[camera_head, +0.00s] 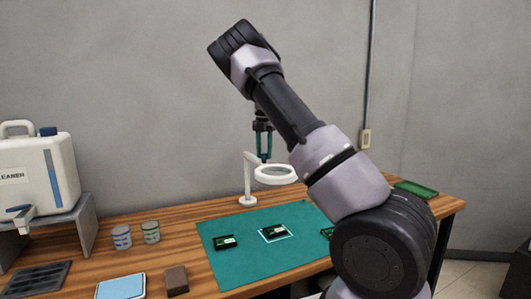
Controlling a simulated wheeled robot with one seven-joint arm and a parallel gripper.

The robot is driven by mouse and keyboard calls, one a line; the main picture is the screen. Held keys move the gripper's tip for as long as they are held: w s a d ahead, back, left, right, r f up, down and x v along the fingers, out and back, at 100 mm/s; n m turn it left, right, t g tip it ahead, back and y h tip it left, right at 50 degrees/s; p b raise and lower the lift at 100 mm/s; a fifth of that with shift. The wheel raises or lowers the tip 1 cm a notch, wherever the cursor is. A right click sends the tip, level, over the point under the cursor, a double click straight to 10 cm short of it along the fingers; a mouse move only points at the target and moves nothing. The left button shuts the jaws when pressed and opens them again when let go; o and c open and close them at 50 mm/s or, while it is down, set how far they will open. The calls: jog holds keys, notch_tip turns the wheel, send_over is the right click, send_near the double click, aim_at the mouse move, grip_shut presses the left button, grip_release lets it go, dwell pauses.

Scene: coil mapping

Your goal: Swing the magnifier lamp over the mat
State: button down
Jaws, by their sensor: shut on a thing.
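The white magnifier lamp (274,181) has an upright post (247,188) standing at the back edge of the mat. Its ring head hangs to the right of the post, above the back part of the teal mat (285,256). My gripper (264,159) points down at the lamp head's back rim, with its teal fingers shut on the magnifier lamp. The exact grip point is small and hard to make out. A green board (275,232) lies inside a white outlined square on the mat, in front of the ring.
Another board (224,242) lies on the mat's left; one (327,232) is partly hidden by my arm. Two small jars (151,232), a brown block (177,280), a blue pad (121,287) and a white cleaner tank (38,175) stand left. A green tray (416,188) lies back right.

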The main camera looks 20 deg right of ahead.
jog(key=shift+r, duration=0.1)
jog(key=c, duration=0.5)
grip_release()
notch_tip(320, 180, up, 11)
dwell(0.3)
